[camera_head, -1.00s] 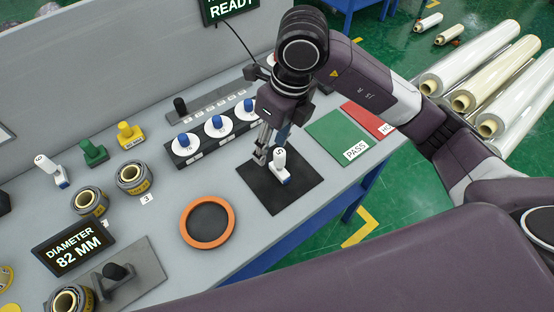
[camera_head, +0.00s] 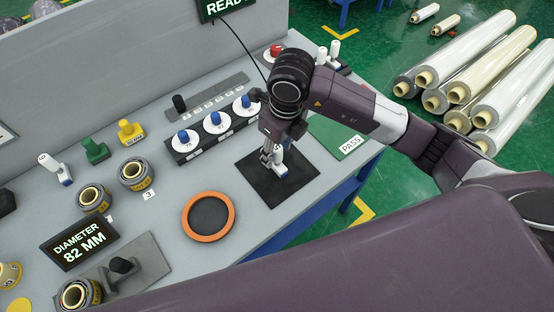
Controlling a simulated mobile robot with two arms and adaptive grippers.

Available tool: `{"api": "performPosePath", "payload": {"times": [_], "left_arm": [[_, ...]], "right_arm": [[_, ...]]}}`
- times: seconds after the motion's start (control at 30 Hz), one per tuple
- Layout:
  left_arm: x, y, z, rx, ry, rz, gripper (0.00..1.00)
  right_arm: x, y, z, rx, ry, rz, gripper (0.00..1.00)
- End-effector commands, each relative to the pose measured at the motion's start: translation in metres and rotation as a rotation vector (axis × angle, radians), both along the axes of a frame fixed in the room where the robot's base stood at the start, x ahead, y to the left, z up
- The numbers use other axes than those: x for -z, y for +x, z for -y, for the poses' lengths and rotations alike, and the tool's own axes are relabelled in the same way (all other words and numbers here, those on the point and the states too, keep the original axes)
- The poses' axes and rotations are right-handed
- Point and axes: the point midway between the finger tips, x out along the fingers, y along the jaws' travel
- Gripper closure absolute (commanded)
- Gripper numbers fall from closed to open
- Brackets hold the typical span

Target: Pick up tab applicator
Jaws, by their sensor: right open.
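A white tool with a blue base (camera_head: 281,169) stands on a black square mat (camera_head: 296,186); it looks like the tab applicator. My right gripper (camera_head: 272,157) is directly over it, pointing down, with its open fingers close around the tool's upper part. The gripper hides much of the white handle, and I cannot tell whether the fingers touch it. My left gripper is not in view.
A black block with blue-knobbed white dials (camera_head: 216,123) stands just behind the mat. An orange ring (camera_head: 208,216) lies left of the mat. Wrapped rolls (camera_head: 125,174) stand at left.

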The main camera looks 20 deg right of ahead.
Motion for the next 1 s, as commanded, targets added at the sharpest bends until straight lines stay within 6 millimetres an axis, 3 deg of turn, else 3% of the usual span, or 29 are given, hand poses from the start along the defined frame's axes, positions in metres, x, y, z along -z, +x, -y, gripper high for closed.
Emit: {"api": "performPosePath", "payload": {"times": [0.07,0.43,1.0], "left_arm": [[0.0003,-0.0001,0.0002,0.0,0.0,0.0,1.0],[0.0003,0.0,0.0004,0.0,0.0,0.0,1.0],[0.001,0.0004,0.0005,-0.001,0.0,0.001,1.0]], "right_arm": [[-0.0001,0.0,-0.0002,0.0,0.0,0.0,0.58],[-0.0005,0.0,-0.0003,0.0,0.001,-0.001,0.99],[-0.004,0.0007,-0.0007,0.0,0.002,0.002,1.0]]}}
